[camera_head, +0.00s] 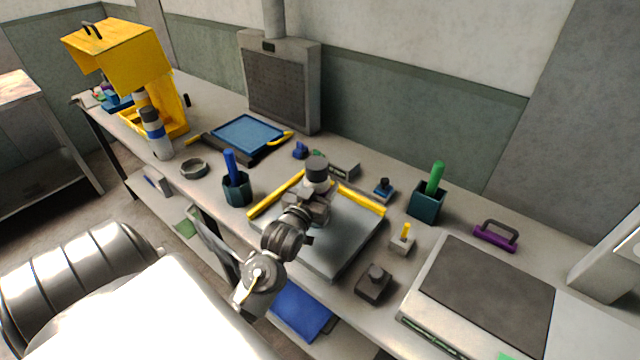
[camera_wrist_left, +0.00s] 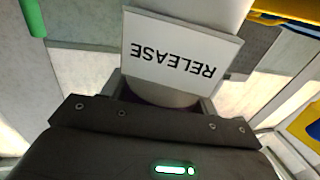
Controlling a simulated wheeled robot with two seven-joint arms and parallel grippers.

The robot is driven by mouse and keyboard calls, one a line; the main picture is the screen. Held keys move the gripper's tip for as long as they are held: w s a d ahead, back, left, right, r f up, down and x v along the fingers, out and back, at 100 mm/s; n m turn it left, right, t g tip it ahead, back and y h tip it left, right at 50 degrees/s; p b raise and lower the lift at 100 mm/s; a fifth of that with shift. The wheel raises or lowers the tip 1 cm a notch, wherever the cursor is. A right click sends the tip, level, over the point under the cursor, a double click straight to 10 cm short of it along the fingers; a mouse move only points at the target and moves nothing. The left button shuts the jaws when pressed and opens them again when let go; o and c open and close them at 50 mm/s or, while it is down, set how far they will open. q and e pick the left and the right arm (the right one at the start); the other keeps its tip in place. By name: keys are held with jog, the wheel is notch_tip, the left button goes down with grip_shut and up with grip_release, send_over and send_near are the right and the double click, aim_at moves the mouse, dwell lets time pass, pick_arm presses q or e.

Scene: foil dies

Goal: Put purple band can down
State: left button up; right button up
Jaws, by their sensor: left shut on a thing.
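My left gripper (camera_head: 308,207) is shut on a pale can with a dark grey lid (camera_head: 317,166). The can is upright over the grey plate with yellow rails (camera_head: 345,245), near its back corner. I cannot tell whether its base touches the plate. Its band is mostly hidden by the jaws; a trace of dark purple shows between them in the left wrist view. There the white can body (camera_wrist_left: 205,12) rises behind a white card reading RELEASE (camera_wrist_left: 180,50), upside down. My right gripper is not in view.
A blue-banded can (camera_head: 156,136) stands beside the open yellow cabinet (camera_head: 120,58). Teal cups holding a blue rod (camera_head: 237,190) and a green rod (camera_head: 426,205) flank the plate. A blue tray (camera_head: 247,133), small blocks and a purple handle (camera_head: 496,236) lie around.

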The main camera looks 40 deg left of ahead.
pick_arm(q)
jog(key=shift+f, duration=0.1)
jog(key=o, duration=1)
jog(key=shift+o, duration=0.2)
jog(key=shift+s+d, duration=0.1)
jog(key=shift+s, duration=0.2)
jog(key=b+v, duration=0.2)
jog(key=v, duration=0.9)
jog(key=shift+s+b, duration=0.2)
jog(key=shift+b, duration=0.2)
jog(key=shift+d, duration=0.15)
